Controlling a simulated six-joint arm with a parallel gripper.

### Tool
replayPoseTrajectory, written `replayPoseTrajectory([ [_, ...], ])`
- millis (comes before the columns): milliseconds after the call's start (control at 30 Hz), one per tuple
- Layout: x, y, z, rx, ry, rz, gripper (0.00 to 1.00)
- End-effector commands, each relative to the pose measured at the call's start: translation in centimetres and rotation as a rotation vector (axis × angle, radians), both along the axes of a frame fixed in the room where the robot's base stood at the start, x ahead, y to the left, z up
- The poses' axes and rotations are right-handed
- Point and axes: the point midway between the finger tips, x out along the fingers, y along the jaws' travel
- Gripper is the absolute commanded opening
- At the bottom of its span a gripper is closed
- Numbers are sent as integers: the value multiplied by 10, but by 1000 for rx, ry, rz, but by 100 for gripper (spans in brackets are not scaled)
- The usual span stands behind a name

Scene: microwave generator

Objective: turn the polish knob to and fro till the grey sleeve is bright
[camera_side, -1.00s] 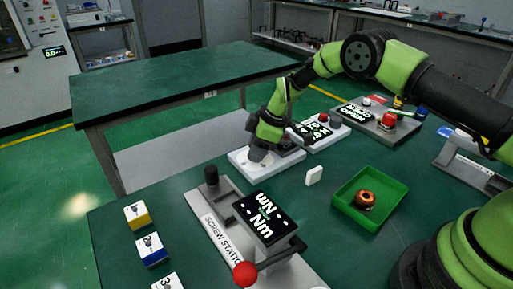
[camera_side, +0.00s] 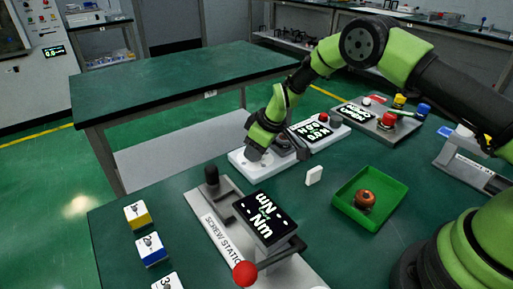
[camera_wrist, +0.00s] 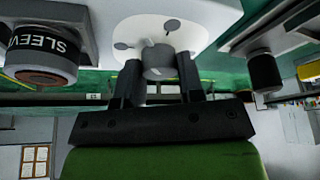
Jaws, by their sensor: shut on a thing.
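The grey polish knob (camera_wrist: 158,58) shows in the wrist view, with a pale mark on its face, on a white plate (camera_wrist: 193,22). My gripper (camera_wrist: 158,74) has a finger on each side of the knob and is shut on it. In the side view my gripper (camera_side: 256,152) is low over the white station base (camera_side: 241,166), and its fingers hide the knob. In the wrist view a round grey holder with a black band lettered "SLEEV" (camera_wrist: 42,44) is at the left, with a dull brownish end. I cannot tell the sleeve's surface well.
A screen (camera_side: 318,131) stands just right of my gripper. A screw station with a black screen (camera_side: 266,217) and a red-ended lever (camera_side: 245,273) is in front. A green tray (camera_side: 340,207) holds a copper coil (camera_side: 365,198). A small white block (camera_side: 314,175) stands between them.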

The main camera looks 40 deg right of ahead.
Motion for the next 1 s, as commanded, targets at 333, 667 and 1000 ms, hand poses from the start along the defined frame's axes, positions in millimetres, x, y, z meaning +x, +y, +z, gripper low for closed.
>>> replayPoseTrajectory([
  [333, 0, 2, 1, -3, -5, -313, 12],
  [667, 0, 3, 1, -2, -3, -546, 12],
  [1000, 0, 3, 1, 1, -2, -659, 12],
])
